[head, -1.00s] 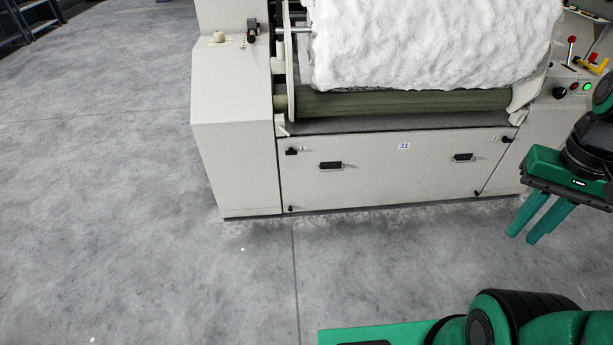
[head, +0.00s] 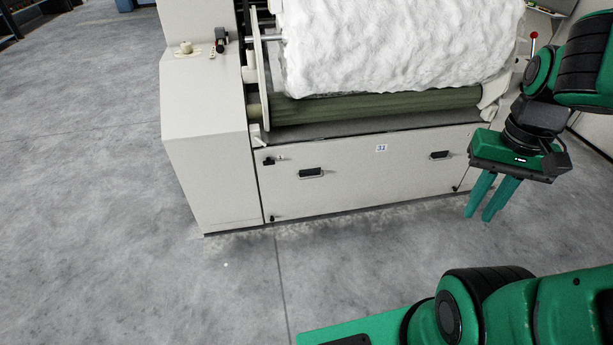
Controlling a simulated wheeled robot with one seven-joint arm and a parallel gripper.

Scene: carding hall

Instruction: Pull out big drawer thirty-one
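The big drawer (head: 365,183) is a wide pale front low on the carding machine, with a white label reading 31 (head: 382,148) near its top. It looks shut, flush with the machine. It has a dark left handle (head: 311,173) and a dark right handle (head: 440,155). My gripper (head: 477,218) hangs at the right, fingers down, in front of the drawer's right end and apart from the handles. Its two green fingers are a little apart with nothing seen between them. The drawer's right edge is partly hidden behind my gripper.
A large roll of white fibre (head: 400,45) rests above a green roller (head: 375,105) over the drawer. A pale side cabinet (head: 210,140) stands to the left. The grey floor (head: 120,250) in front and to the left is clear.

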